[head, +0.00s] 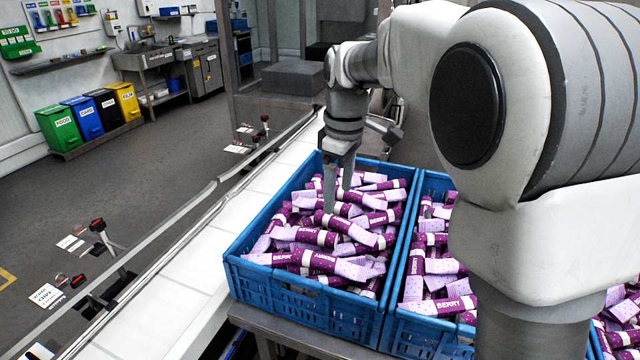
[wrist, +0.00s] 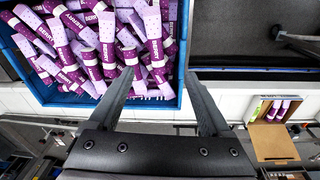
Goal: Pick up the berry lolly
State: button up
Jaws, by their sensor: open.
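Many berry lollies, in purple and lilac wrappers with white BERRY bands, lie jumbled in a blue crate (head: 290,300). One berry lolly (head: 318,261) lies across the front of the heap. My gripper (head: 339,197) points down over the middle of this crate, its fingertips close above the heap. Whether they touch a lolly cannot be told. In the wrist view my gripper (wrist: 160,76) is open with nothing clearly held, and berry lollies (wrist: 108,42) show beyond and left of the fingers. The crate's rim (wrist: 150,113) also shows there.
A second blue crate (head: 430,335) of berry lollies stands close on the right, partly behind my arm. A white conveyor-like surface (head: 190,285) runs along the left. In the wrist view an open carton (wrist: 275,143) at right holds a few purple lollies.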

jog(key=w+a+f+n, duration=0.2)
jog(key=w+a+f, duration=0.1)
jog(key=w, duration=0.1)
jog(key=g+p, duration=0.1)
jog(key=p, duration=0.1)
send_over(325, 257)
jog(key=shift+n, duration=0.3)
jog(key=f, duration=0.8)
jog(key=a+f, duration=0.1)
jog(key=f, duration=0.3)
jog(key=shift+w+f, duration=0.1)
jog(key=shift+f, duration=0.3)
jog(key=shift+d+f+p, duration=0.15)
jog(key=shift+d+f, duration=0.05)
jog(key=shift+f, duration=0.7)
jog(key=shift+d+f+p, duration=0.1)
jog(key=shift+d+f, duration=0.05)
jog(key=shift+f, duration=0.75)
jog(key=shift+d+f+p, duration=0.15)
jog(key=shift+d+f, duration=0.05)
jog(key=shift+f, duration=0.7)
jog(key=shift+c, duration=0.4)
grip_shut()
